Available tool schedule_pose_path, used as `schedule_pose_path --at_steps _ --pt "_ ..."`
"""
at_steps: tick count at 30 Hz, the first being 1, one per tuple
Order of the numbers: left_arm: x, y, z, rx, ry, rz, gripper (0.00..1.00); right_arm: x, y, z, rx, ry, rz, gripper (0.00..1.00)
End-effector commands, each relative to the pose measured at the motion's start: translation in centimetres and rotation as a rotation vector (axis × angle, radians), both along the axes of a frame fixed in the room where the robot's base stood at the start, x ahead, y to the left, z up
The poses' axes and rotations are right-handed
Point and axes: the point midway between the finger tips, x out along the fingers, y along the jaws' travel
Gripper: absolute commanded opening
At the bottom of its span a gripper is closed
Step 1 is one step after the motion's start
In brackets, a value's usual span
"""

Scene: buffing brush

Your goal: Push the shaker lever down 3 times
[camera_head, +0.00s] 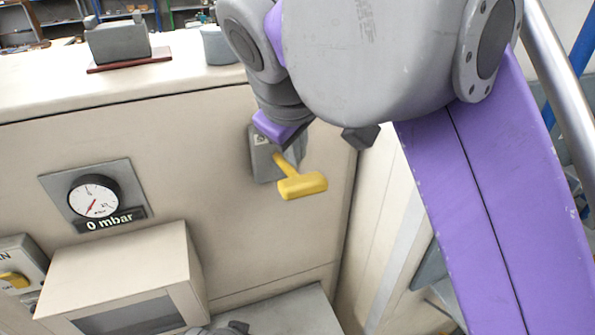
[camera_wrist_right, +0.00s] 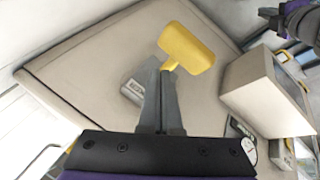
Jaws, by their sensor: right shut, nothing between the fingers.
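The shaker lever is a yellow T-shaped handle (camera_head: 303,186) on a grey wall bracket (camera_head: 262,160) in the head view. It sticks out from the beige machine panel and slants down to the right. My right gripper (camera_head: 291,143) is just above the lever and partly covers its bracket. In the right wrist view, the right fingers (camera_wrist_right: 160,72) are shut and empty, close to the yellow handle (camera_wrist_right: 187,48). I cannot tell whether they touch it. A dark gripper, apparently my left one (camera_wrist_right: 272,18), shows at the upper right of the wrist view, its jaw opening unclear.
A round gauge (camera_head: 94,197) reading 0 mbar is on the panel at left. Below it a beige box (camera_head: 125,262) juts out. A yellow switch (camera_head: 13,281) is at the far left. A grey block (camera_head: 120,42) on a red-brown base stands on the machine top.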

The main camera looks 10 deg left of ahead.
Motion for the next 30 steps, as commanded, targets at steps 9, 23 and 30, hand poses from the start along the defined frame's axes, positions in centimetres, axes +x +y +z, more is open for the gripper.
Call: schedule_pose_path --at_steps 9,23,30 --pt "0.0 0.0 0.0 0.0 0.0 0.0 0.0 0.0 0.0 0.0 0.0 0.0 0.0 0.0" --pt "-0.05 0.0 -0.16 0.0 0.001 0.0 0.0 -0.08 -0.06 -0.32 0.0 0.0 0.0 0.0" --pt "-0.12 0.0 -0.38 0.0 0.002 0.0 0.0 -0.2 -0.12 -0.86 0.0 0.0 0.0 0.0"
